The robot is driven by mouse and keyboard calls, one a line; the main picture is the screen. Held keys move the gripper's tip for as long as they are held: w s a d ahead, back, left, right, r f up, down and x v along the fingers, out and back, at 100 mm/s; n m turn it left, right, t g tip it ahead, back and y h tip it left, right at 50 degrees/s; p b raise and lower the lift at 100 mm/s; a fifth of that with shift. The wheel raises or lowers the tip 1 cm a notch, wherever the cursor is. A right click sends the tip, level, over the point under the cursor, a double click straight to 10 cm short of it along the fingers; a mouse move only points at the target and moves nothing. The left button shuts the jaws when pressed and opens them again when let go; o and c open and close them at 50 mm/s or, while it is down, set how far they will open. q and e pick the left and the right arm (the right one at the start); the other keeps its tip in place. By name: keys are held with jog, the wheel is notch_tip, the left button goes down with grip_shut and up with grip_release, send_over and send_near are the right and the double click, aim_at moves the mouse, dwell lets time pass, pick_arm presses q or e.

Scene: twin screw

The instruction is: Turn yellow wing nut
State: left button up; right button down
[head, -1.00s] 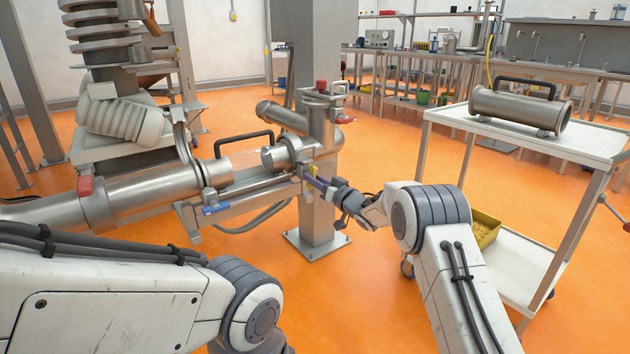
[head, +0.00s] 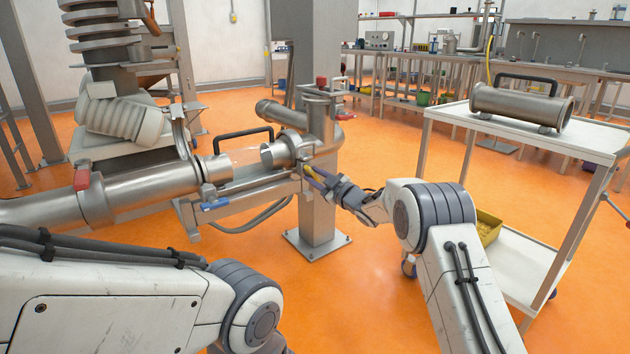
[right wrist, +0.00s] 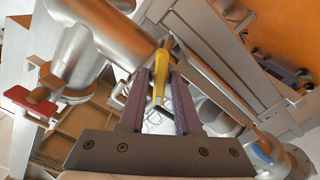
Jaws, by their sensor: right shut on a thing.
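The yellow wing nut (right wrist: 162,70) is between the two purple fingers of my right gripper (right wrist: 158,85) in the right wrist view. My right gripper is shut on it. In the head view my right gripper (head: 314,177) reaches in from the right to the clamp area below the pipe joint, with a bit of yellow at its tips. The fingers hide part of the nut there. My left gripper is out of view; only my left arm shows at lower left.
A blue-handled part (head: 216,206) sits below. A white cart (head: 555,150) with a steel cylinder (head: 520,107) stands right. Orange floor is clear between.

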jog(key=n+b, duration=0.1)
jog(key=n, duration=0.2)
jog(key=n+b, duration=0.2)
jog(key=shift+a+f+n, duration=0.1)
jog(key=shift+f+n, duration=0.1)
jog(key=shift+n, duration=0.2)
jog(key=n+b, duration=0.3)
jog(key=n, duration=0.2)
jog(key=shift+s+b, duration=0.1)
jog(key=shift+b, duration=0.25)
jog(key=shift+n, duration=0.3)
jog(key=c, duration=0.8)
grip_release()
jog(key=shift+r, duration=0.1)
jog(key=shift+c, duration=0.2)
